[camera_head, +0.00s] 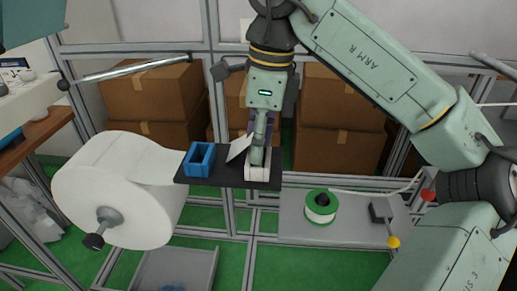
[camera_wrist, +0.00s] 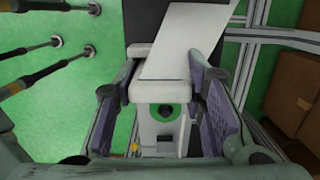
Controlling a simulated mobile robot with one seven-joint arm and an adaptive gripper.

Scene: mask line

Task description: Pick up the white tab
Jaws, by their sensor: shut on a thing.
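The white tab (camera_head: 238,149), which I take to be the thin, flat white piece, stands tilted over the black plate (camera_head: 218,176). In the wrist view the tab (camera_wrist: 185,42) slants up and to the right, with its lower end between my fingertips. My gripper (camera_head: 258,158) points down over the plate's right end, and its purple-padded fingers (camera_wrist: 163,68) are a little apart, shut on the tab as far as I can tell. A white block (camera_head: 257,173) lies beneath and also shows between the fingers; exact contact is hard to see.
A blue holder (camera_head: 199,160) stands on the plate. A large white roll (camera_head: 115,200) is at the left. Cardboard boxes (camera_head: 340,100) stand behind metal framing.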

